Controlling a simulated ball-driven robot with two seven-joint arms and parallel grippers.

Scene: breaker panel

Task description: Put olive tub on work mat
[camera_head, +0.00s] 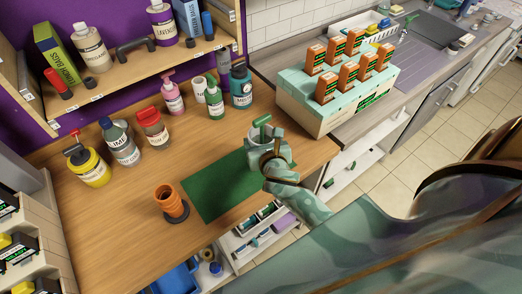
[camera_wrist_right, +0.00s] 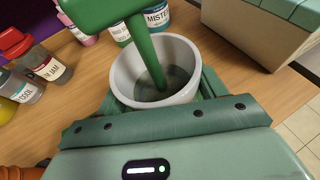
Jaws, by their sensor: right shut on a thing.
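My right gripper (camera_head: 268,157) is shut on a pale grey tub (camera_head: 257,132), the only tub I see that could be the olive tub. In the right wrist view the tub (camera_wrist_right: 122,75) sits upright between the fingers, its round mouth open. A green tool with a thick head (camera_wrist_right: 150,50) stands in it and leans. The dark green work mat (camera_head: 212,188) lies flat on the wooden bench. The tub shows over the mat's far right corner; I cannot tell whether it touches the mat or hangs above it. My left gripper is not in view.
An orange cup stack (camera_head: 170,196) stands on a dark disc left of the mat. Several bottles stand behind, including a green one (camera_head: 214,103) and a dark teal one (camera_head: 241,88). A large box with orange cartons (camera_head: 325,86) stands to the right. The mat's left part is bare.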

